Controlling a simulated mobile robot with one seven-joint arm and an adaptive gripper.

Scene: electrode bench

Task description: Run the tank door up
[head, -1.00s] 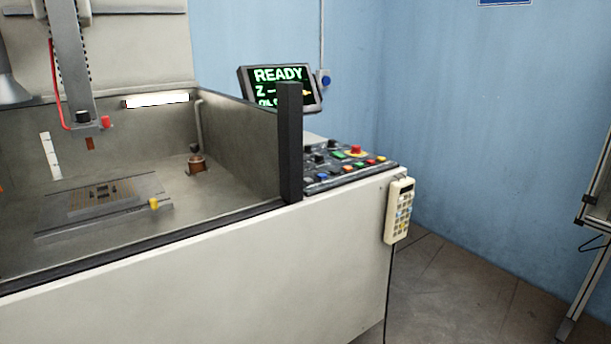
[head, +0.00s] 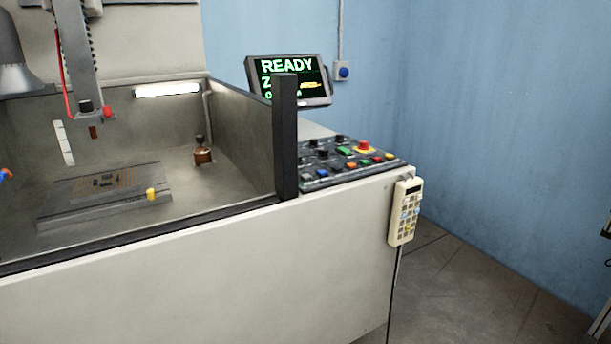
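The machine's tank (head: 235,153) stands open at the front. Its front panel (head: 150,290) is off-white, with a dark sill (head: 130,233) along the top. I cannot tell from this view where the door itself sits. A dark post (head: 285,137) rises at the tank's front right corner. The control panel (head: 330,177) right of the post carries several coloured buttons, among them a red mushroom button (head: 364,146). A screen (head: 290,80) behind it reads READY and a Z line, partly hidden by the post. My gripper is not in view.
A cream hand pendant (head: 405,212) hangs at the machine's right corner, its cable running down. Inside the tank are a slotted plate (head: 105,205) and a copper-coloured part (head: 202,157).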

